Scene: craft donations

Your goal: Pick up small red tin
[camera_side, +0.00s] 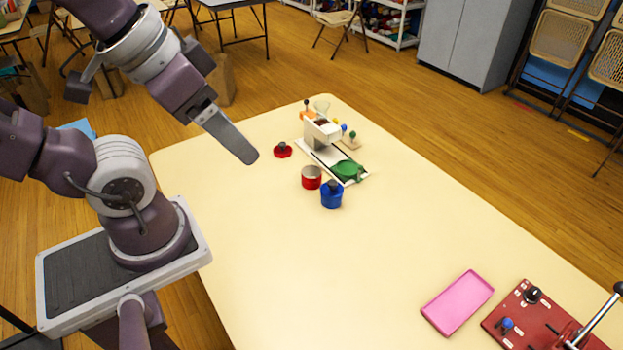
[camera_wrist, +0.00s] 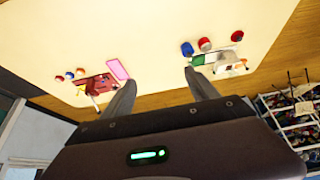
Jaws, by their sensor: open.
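The small red tin (camera_side: 311,179) stands upright on the cream table, a short cylinder with a grey top. A round red lid with a dark knob (camera_side: 283,151) lies apart from it, behind and left. In the wrist view the red tin (camera_wrist: 205,45) is beside the blue tin (camera_wrist: 187,48), and the red lid (camera_wrist: 237,36) lies right of it. My gripper (camera_side: 248,155) is raised above the table, left of the tin; its fingers overlap in the side view. In the wrist view my gripper (camera_wrist: 162,90) has its fingers wide apart with nothing between them.
A blue lidded tin (camera_side: 332,196) stands close in front of the red tin. Behind is a white device (camera_side: 320,132) with a green round part (camera_side: 346,170) on its base. A pink tray (camera_side: 458,302) and red lever press (camera_side: 535,322) are at front right. The table's middle is clear.

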